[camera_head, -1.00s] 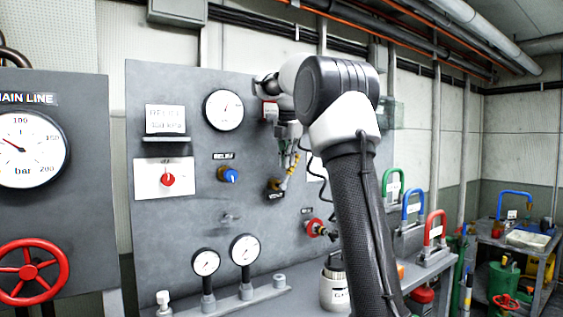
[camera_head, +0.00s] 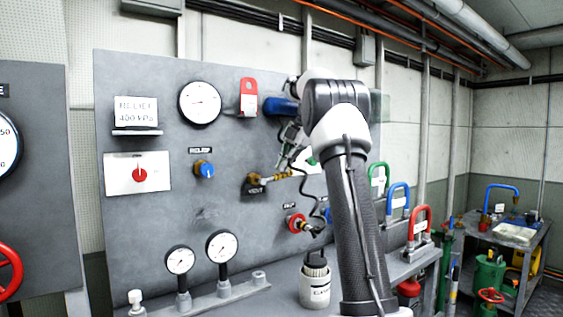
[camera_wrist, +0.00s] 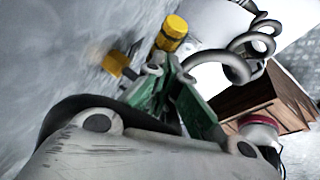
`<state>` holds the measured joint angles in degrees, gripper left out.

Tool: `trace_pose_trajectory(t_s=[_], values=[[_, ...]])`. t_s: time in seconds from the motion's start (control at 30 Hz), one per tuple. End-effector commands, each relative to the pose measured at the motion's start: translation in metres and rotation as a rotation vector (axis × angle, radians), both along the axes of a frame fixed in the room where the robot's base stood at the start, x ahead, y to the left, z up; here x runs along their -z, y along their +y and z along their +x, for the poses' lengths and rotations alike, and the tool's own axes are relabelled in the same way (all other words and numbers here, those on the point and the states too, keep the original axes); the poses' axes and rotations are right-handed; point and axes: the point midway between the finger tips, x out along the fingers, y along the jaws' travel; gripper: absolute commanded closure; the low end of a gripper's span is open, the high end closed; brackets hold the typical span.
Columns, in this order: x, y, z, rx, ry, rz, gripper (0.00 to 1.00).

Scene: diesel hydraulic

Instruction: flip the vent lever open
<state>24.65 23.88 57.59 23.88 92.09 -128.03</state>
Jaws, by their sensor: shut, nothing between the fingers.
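The vent valve (camera_head: 256,181) is a brass fitting on the grey panel in the head view, above a dark VENT tag (camera_head: 256,191). Its yellow lever (camera_head: 277,177) points right and slightly up. My gripper (camera_head: 285,163) is just above the lever, partly hidden by its own links; I cannot tell whether it touches. In the wrist view my gripper (camera_wrist: 166,68) is shut and empty, with green fingers. Two yellow parts, one cylindrical (camera_wrist: 172,32) and one blocky (camera_wrist: 118,63), show just beyond the fingertips, apparently parts of the valve.
A blue relief knob (camera_head: 205,169) and a red selector knob (camera_head: 139,175) are to the left. A red round fitting (camera_head: 295,222) is below right. Gauges (camera_head: 222,246) and a white canister (camera_head: 315,285) stand on the ledge below.

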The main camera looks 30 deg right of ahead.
Motion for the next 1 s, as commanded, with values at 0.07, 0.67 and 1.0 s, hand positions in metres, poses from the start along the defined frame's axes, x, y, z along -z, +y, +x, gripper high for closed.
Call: trace_pose_trajectory(t_s=[0.07,0.67,1.0], values=[[0.004,-0.003,0.000,0.001,0.000,-0.001,1.00],[0.013,-0.008,0.000,0.001,0.001,-0.001,1.00],[0.011,-0.006,0.000,0.000,0.000,-0.001,1.00]])
